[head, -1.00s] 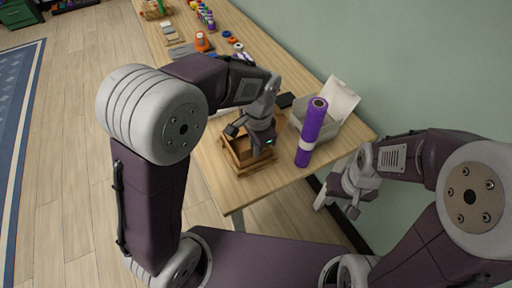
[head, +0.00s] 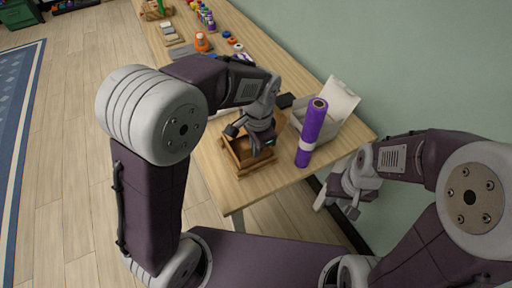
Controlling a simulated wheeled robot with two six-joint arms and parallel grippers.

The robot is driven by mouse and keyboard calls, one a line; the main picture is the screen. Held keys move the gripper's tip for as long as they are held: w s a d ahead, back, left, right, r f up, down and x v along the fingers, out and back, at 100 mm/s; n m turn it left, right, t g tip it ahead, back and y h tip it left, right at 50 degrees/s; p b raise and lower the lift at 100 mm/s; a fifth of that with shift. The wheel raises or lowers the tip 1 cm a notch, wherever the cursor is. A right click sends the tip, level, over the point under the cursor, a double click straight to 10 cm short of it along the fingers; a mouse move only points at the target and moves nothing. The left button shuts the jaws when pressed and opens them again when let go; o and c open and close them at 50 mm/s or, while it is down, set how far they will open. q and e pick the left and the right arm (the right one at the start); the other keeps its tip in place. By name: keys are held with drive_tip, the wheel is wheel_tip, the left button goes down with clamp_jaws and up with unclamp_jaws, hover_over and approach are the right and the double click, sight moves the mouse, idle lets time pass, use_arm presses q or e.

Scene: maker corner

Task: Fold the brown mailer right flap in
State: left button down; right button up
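The brown mailer (head: 236,165) is a small open box on the near part of the wooden table. One upright flap shows at its right side (head: 280,123), behind my gripper. My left gripper (head: 256,150) points down over the box, its tips at or inside the opening. The fingers are small and partly hidden, so I cannot tell how far apart they are or whether they touch a flap. My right gripper (head: 336,204) hangs off the table's right end, away from the mailer, and its fingers look apart.
A purple roll (head: 312,132) stands upright right of the mailer, close to my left gripper. Behind it is a grey bin (head: 327,128) with a white sheet. Small tools and an orange item (head: 202,41) lie farther up the table (head: 210,185). A wall borders the right side.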

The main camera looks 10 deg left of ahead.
idle(0.6)
use_arm(q)
drive_tip(key=g+h+p, duration=0.1)
drive_tip(key=p, duration=0.3)
drive_tip(key=w+a+g+h+p, duration=0.1)
drive_tip(key=g+p, duration=0.1)
drive_tip(key=p, duration=0.3)
drive_tip(key=shift+w+r, duration=0.1)
drive_tip(key=shift+r, duration=0.1)
drive_tip(key=shift+w+f+g+h+p, duration=0.15)
drive_tip(key=shift+g+h+p, duration=0.45)
drive_tip(key=shift+p, duration=0.15)
drive_tip(key=shift+w+a+f+g+h+p, duration=0.15)
drive_tip(key=shift+f+g+h+p, duration=0.2)
drive_tip(key=shift+g+p, duration=0.25)
drive_tip(key=c, duration=1.7)
unclamp_jaws()
